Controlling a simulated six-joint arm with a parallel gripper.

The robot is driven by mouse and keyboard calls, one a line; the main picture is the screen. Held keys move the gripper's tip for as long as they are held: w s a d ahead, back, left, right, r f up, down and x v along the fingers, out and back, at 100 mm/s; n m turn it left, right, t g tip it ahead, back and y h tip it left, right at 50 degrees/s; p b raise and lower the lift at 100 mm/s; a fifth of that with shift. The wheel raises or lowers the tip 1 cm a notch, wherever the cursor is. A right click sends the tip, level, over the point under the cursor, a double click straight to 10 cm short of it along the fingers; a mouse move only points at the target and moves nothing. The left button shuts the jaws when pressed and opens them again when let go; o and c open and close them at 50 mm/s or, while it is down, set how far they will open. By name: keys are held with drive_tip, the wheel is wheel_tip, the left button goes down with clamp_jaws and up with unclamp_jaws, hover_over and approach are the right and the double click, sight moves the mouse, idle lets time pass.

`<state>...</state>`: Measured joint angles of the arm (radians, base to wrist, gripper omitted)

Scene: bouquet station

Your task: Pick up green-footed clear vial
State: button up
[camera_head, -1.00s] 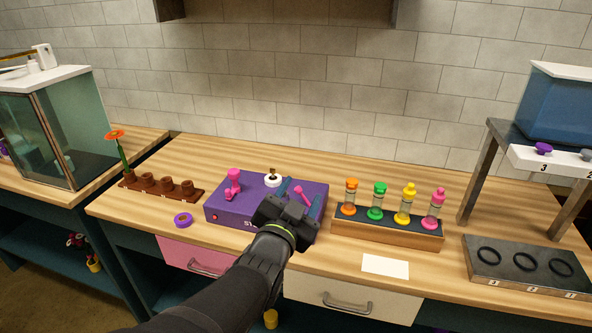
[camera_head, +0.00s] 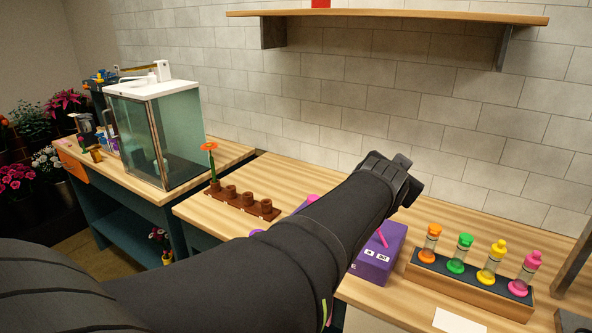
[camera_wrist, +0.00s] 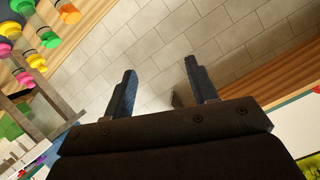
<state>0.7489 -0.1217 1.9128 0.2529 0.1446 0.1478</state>
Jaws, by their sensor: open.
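The green-footed clear vial (camera_head: 460,253) with a green stopper stands upright in the wooden rack (camera_head: 478,293) at the right of the head view. It is between the orange vial (camera_head: 429,244) and the yellow vial (camera_head: 491,262); a pink vial (camera_head: 525,273) is at the right end. In the wrist view the green vial (camera_wrist: 48,38) shows at the upper left. My gripper (camera_head: 403,168) is raised left of the rack and apart from it. In the wrist view its two fingers (camera_wrist: 160,90) are apart with nothing between them.
A purple station box (camera_head: 376,262) is left of the rack, partly hidden by my arm. A brown holder (camera_head: 240,204) with an orange flower and a glass tank (camera_head: 160,135) stand further left. A shelf (camera_head: 390,14) is on the wall above. A white card (camera_head: 458,321) lies before the rack.

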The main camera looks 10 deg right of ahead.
sight(464, 248)
drive_tip(key=s+d+m+g+y, duration=0.1)
drive_tip(key=s+d+g+y, duration=0.15)
drive_tip(key=d+g, duration=0.35)
drive_tip(key=s+d+m+g+y, duration=0.1)
drive_tip(key=s+d+g+y, duration=0.2)
drive_tip(key=d, duration=0.5)
drive_tip(key=shift+h, duration=0.35)
drive_tip(key=x, duration=0.5)
drive_tip(key=a+x, duration=0.1)
drive_tip(key=x, duration=0.4)
drive_tip(key=s+x, duration=0.1)
drive_tip(key=x, duration=0.5)
drive_tip(key=shift+s+a+f, duration=0.1)
drive_tip(key=shift+a+f, duration=0.15)
drive_tip(key=shift+f, duration=0.2)
drive_tip(key=shift+d+x, duration=0.15)
drive_tip(key=shift+x, duration=1.4)
drive_tip(key=shift+d+x, duration=0.15)
drive_tip(key=shift+x, duration=1.4)
drive_tip(key=shift+r, duration=0.15)
clamp_jaws()
